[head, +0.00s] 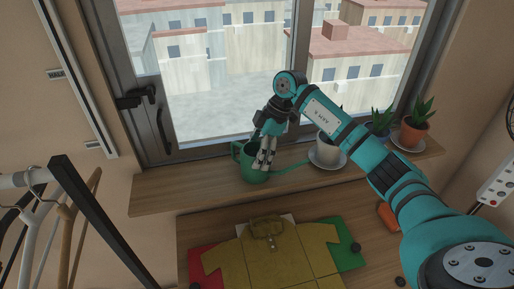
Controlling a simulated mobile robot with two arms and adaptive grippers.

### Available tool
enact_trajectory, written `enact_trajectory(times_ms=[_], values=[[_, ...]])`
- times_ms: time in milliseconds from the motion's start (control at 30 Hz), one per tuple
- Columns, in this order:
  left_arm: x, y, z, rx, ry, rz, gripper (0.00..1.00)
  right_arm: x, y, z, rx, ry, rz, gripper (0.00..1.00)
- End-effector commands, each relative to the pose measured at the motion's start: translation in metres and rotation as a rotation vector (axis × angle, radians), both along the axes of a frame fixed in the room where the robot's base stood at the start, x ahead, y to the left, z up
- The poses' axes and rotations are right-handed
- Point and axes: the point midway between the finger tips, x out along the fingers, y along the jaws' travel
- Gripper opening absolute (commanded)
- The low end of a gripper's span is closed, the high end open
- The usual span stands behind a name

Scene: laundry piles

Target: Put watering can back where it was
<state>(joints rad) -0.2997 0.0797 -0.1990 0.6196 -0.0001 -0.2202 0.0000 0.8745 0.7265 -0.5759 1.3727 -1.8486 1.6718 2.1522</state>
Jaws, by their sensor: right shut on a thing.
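A green watering can (252,174) is on or just over the wooden windowsill (160,200), left of the potted plants. Its long spout (292,168) points right. My right gripper (264,166) reaches down from above and is shut on the watering can near its rim. The fingers hide part of the can's opening. I cannot tell whether the can's base touches the sill. My left gripper is not in view.
Potted plants stand on saucers to the right: a white pot (328,147), a dark pot (378,128) and a terracotta pot (412,135). A yellow shirt (268,258) lies on a coloured folding board below. A clothes rack (75,185) stands at left. The sill's left end is clear.

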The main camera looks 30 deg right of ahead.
Motion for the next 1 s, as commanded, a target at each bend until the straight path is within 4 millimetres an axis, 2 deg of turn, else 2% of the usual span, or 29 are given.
enact_trajectory(times_ms=[167,200,333,667,767,1000], values=[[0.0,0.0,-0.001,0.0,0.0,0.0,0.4,0.0,0.0,0.001,0.001,-0.003,0.0,0.32],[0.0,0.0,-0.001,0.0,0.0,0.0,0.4,0.0,0.0,-0.001,0.001,0.0,0.0,0.84],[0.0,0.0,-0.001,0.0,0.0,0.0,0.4,0.0,0.0,0.0,0.001,0.0,0.0,1.0],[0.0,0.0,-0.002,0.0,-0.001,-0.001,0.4,0.0,-0.001,0.003,0.001,-0.002,-0.001,1.0],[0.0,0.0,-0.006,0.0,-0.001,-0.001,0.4,0.0,-0.006,0.013,0.001,-0.004,-0.002,1.0],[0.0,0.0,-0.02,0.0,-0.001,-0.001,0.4,-0.005,-0.025,0.058,0.0,-0.006,-0.002,1.0]])
